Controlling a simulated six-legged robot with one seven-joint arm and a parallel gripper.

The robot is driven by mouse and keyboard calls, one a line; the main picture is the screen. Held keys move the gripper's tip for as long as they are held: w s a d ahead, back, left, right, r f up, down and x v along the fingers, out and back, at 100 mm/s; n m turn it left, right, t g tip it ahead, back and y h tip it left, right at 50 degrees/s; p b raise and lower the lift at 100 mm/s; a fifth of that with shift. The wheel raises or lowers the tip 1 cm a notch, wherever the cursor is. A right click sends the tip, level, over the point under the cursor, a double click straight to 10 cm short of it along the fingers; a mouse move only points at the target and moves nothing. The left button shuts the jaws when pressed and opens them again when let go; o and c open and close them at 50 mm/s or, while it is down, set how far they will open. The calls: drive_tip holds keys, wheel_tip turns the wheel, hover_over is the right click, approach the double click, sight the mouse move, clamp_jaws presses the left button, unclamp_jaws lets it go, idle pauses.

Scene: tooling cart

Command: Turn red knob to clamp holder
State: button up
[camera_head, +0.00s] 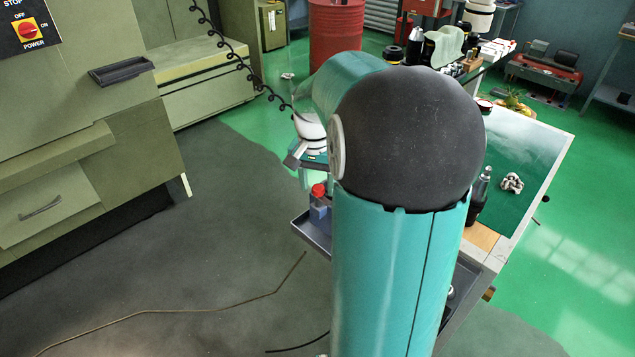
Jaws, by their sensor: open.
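A small red knob (318,190) sits on top of a blue-grey block (318,208) at the left edge of the cart, beside my arm. A dark tool holder (480,192) with a metal tip stands upright on the cart, right of my arm and partly hidden by it. My gripper (305,162) hangs at the end of my teal arm, above and slightly left of the red knob and apart from it in the picture. It is open, and I see nothing held in it. Its fingers are small and partly hidden here.
My arm hides much of the cart (545,150). A small metal part (511,183) lies on its green top. Bottles and tools crowd its far end. A green machine (85,110) with a red power switch (29,30) stands left. A red drum (335,30) stands behind.

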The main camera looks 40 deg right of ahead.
drive_tip(key=shift+f, duration=0.1)
drive_tip(key=c, duration=1)
